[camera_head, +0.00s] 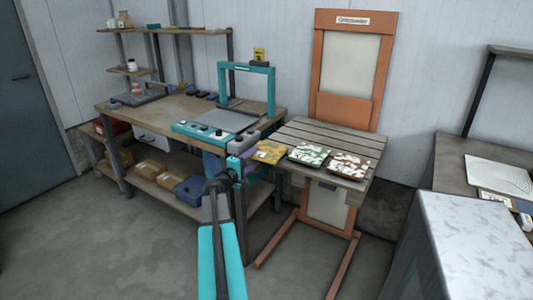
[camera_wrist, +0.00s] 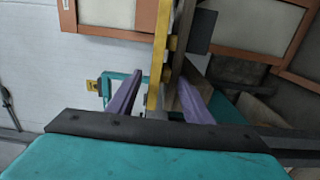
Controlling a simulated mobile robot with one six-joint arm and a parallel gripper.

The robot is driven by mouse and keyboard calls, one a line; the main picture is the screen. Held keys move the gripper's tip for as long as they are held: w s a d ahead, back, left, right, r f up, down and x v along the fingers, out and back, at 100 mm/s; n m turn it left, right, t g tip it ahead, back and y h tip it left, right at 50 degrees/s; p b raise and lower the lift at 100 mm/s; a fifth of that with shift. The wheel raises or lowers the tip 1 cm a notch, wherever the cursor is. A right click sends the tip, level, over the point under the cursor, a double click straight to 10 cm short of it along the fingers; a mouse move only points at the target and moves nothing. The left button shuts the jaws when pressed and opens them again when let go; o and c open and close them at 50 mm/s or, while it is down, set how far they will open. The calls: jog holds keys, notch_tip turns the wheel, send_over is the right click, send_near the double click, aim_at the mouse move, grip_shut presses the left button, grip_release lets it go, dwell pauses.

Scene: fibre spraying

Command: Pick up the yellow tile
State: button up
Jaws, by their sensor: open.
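The yellow tile (camera_head: 269,152) lies at the left front edge of the slatted wooden table, with a pale patch on its top. In the wrist view the yellow tile (camera_wrist: 160,55) shows edge-on as an upright yellow strip. My gripper (camera_head: 253,161) is at the tile's left end, beyond the table edge. In the wrist view my gripper (camera_wrist: 160,77) has its two purple fingers apart, one on each side of the tile's line. I cannot tell whether either finger touches it. Part of the tile's left end is hidden by my gripper in the head view.
A green-and-white tile (camera_head: 308,154) and a brown-and-white tile (camera_head: 350,165) lie to the right on the slatted table (camera_head: 335,137). A workbench (camera_head: 145,108) with a turquoise frame (camera_head: 272,92) stands to the left. An orange panel (camera_head: 346,110) rises behind the table.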

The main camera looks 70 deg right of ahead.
jog(key=shift+d, duration=0.1)
dwell(0.5)
jog(key=shift+r, duration=0.1)
grip_shut()
